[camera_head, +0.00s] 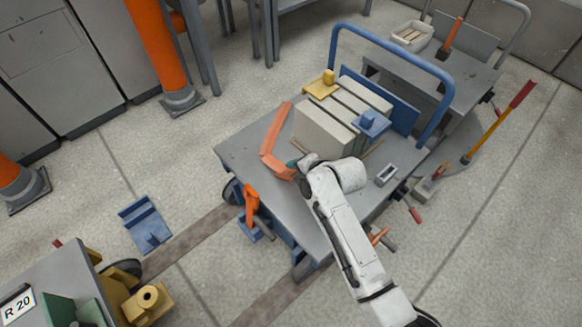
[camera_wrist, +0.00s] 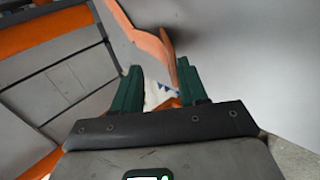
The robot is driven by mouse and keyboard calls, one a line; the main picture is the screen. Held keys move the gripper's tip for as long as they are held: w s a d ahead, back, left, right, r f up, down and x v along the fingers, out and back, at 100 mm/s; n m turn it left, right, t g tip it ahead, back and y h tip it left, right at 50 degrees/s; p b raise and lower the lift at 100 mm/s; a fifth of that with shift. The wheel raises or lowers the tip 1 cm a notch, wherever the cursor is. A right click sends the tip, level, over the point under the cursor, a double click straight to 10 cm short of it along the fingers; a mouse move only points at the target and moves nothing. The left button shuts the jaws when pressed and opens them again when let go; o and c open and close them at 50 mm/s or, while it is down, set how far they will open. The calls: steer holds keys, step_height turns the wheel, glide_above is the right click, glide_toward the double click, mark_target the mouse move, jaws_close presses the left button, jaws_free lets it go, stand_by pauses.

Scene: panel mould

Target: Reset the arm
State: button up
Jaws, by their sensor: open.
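My gripper (camera_head: 297,163) is low over the grey top of the blue-framed cart (camera_head: 240,150), at the end of my white arm. In the head view its fingertips are small and partly hidden by the wrist. The orange angled piece (camera_head: 272,150) lies on the cart top just left of the gripper. In the wrist view the two green fingers of my gripper (camera_wrist: 161,84) stand apart. An orange strip (camera_wrist: 157,48) shows beyond and between them; I cannot tell whether a finger touches it.
Upright grey panels (camera_head: 323,128) stand close behind the gripper, with a yellow clamp (camera_head: 320,84) and a blue clamp (camera_head: 371,123) on them. A small grey hollow block (camera_head: 386,175) lies right of my arm. An orange-handled tool (camera_head: 251,205) hangs at the cart's left edge.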

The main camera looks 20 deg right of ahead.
steer(key=p+v, duration=0.1)
steer(key=v, duration=0.5)
steer(key=shift+p, duration=0.35)
steer(key=shift+s, duration=0.1)
steer(key=s+d+r+m+g+h, duration=0.15)
steer(key=s+m+g, duration=0.25)
steer(key=s+m, duration=0.9)
steer(key=s+d+r+m+g+h, duration=0.1)
steer(key=s+d+m+g+h, duration=0.15)
steer(key=s+m, duration=1.05)
steer(key=s+r+n+p, duration=0.2)
steer(key=r+p, duration=0.9)
steer(key=p, duration=0.1)
steer(key=s+r+n+y+p, duration=0.1)
steer(key=r+n+p, duration=0.1)
steer(key=r+p, duration=1)
steer(key=shift+s+d+g, duration=0.35)
steer(key=shift+d+g, duration=0.1)
steer(key=shift+d, duration=0.05)
